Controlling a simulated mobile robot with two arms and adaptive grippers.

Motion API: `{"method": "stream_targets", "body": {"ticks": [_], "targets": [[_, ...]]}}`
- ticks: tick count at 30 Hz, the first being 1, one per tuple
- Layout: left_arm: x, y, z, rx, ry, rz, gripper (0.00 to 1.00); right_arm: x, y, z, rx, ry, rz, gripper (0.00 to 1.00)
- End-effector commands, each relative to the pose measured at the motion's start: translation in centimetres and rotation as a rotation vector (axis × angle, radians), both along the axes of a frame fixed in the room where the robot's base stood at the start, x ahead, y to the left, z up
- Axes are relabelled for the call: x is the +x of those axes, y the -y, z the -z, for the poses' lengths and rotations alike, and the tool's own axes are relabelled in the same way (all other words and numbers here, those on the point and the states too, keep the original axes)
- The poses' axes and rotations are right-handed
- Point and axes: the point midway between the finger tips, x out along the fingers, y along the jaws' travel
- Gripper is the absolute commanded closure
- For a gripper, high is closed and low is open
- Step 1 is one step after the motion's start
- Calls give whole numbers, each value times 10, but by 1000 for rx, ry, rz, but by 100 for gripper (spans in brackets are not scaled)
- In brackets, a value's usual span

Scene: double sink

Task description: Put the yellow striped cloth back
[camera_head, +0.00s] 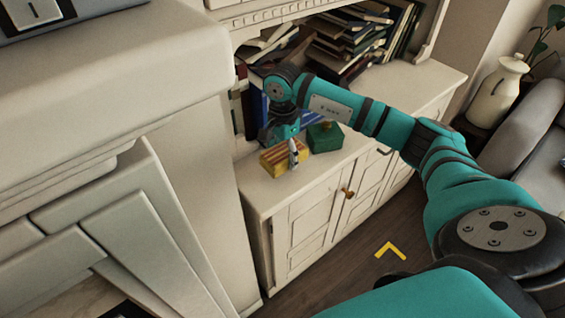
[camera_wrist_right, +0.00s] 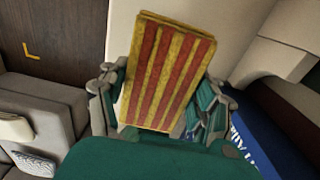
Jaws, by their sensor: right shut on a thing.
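The yellow striped cloth (camera_head: 270,161) is a folded block with yellow and red stripes, at the left end of the white cabinet top in the head view. My right gripper (camera_head: 292,150) reaches down over it and is shut on it. In the right wrist view the cloth (camera_wrist_right: 167,75) sits between the two fingers of my right gripper (camera_wrist_right: 163,98). I cannot tell whether it touches the cabinet top. My left gripper is not in view.
A green box (camera_head: 325,138) stands right beside the cloth on the white cabinet (camera_head: 310,219). Books (camera_head: 345,45) fill the shelf behind. A pale mantel (camera_head: 120,85) rises close on the left. A cream vase (camera_head: 497,92) stands at the right. The cabinet top right of the box looks clear.

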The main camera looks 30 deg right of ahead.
Motion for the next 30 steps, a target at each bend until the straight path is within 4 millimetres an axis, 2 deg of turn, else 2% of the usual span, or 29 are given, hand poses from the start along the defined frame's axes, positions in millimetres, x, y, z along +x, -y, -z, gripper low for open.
{"method": "stream_targets", "body": {"ticks": [9, 20, 21, 26, 30], "targets": [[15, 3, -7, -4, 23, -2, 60, -1, -1, 36, 1, -3, -3, 66], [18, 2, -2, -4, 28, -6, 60, 0, 0, 43, 0, 0, -3, 66], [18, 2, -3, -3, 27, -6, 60, 0, 0, 42, 0, 0, -3, 33], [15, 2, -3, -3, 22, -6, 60, 0, 0, 42, 0, 0, -3, 12], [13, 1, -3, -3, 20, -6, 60, 0, 0, 42, 0, 0, -3, 11]]}}
